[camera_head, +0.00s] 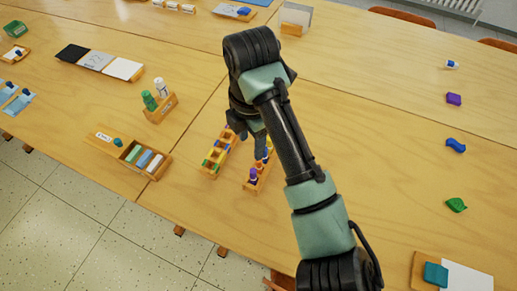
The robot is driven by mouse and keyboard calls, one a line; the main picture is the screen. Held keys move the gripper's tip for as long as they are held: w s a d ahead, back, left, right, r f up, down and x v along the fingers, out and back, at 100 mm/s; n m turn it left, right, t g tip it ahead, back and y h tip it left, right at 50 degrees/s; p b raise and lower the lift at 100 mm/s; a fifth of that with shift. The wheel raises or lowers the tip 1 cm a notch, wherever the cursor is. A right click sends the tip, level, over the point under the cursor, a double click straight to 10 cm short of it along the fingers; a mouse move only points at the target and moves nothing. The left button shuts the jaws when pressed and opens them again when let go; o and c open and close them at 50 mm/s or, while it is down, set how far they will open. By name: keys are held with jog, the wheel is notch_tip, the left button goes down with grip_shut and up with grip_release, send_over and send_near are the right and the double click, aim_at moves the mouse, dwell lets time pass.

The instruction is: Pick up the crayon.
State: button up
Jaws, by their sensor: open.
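Two small wooden racks stand on the table below my gripper. The left rack (209,170) holds several small coloured pieces, with green, yellow and blue among them. The right rack (251,187) holds short upright pieces, including a purple one (253,174). These may be crayons, but they are too small to tell for sure. My gripper (248,143) is open and points down over the far part of the racks. It hides part of them, and I see nothing held in it.
A wooden box with chalk-like sticks (157,171) and a holder with green and white bottles (163,110) stand to the left. Several small coloured objects, including a purple block (453,99) and a green leaf-like piece (456,205), lie at the right. The table between is clear.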

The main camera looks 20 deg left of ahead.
aim_at(253, 171)
jog(key=shift+n+g+h, duration=0.3)
jog(key=f, duration=0.4)
jog(key=d+f, duration=0.1)
jog(key=f, duration=0.2)
jog(key=shift+s+b, duration=0.3)
jog(key=shift+s, duration=0.1)
jog(key=shift+a+f, duration=0.15)
jog(key=shift+f, duration=1.35)
jog(key=shift+a+f, duration=0.1)
jog(key=shift+f, duration=1.4)
grip_shut()
